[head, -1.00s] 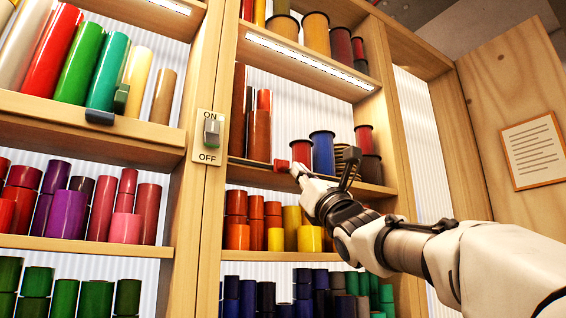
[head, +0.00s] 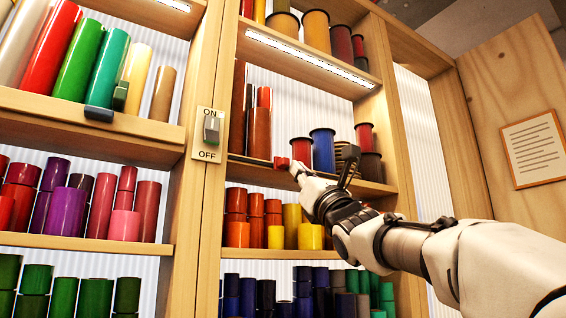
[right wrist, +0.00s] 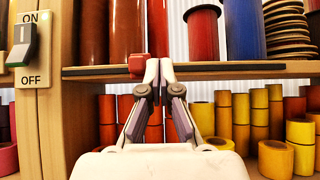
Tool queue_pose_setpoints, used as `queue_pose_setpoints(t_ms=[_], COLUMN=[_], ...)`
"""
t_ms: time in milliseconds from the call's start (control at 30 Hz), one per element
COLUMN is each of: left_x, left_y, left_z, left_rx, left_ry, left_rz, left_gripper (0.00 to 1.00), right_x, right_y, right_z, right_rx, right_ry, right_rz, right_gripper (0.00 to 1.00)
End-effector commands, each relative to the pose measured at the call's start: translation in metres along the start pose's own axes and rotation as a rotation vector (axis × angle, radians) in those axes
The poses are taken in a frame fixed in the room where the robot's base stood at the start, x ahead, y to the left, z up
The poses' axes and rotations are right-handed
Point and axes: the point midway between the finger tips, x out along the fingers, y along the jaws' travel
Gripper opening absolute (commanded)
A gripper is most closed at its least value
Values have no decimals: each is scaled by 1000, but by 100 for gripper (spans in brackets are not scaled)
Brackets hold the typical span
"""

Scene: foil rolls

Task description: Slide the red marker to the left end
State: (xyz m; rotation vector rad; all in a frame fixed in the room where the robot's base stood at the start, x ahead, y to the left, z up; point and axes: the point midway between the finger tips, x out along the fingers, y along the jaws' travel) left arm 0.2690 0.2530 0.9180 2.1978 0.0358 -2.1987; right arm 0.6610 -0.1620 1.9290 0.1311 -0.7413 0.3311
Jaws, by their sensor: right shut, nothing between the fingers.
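The red marker (head: 281,162) is a small red block on a dark rail (head: 248,161) along the front edge of the middle shelf. In the right wrist view the marker (right wrist: 136,64) sits on the rail (right wrist: 90,71) well to the right of the rail's left end, near the wooden upright. My right gripper (head: 297,169) is shut and empty just right of the marker. In the wrist view its fingertips (right wrist: 158,66) are at the marker's right side; whether they touch it is unclear. My left gripper is not in view.
An ON/OFF switch (head: 211,131) is on the upright left of the rail. Tall brown rolls (head: 259,131), a blue spool (head: 322,151) and a red spool (head: 301,150) stand behind the rail. Yellow rolls (head: 311,237) fill part of the shelf below. The rail left of the marker is clear.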

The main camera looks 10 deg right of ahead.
Motion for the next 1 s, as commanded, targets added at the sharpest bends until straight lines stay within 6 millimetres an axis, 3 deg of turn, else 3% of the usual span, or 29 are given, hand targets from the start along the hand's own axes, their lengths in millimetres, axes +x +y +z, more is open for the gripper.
queue_pose_setpoints(t_ms=[1000], left_x=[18], left_y=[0], left_z=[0], left_rx=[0], left_ry=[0], left_rz=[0], left_gripper=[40], right_x=[0], right_y=[36], right_z=[0], right_rx=[-1], right_ry=[-1], right_rz=[1], right_gripper=[0])
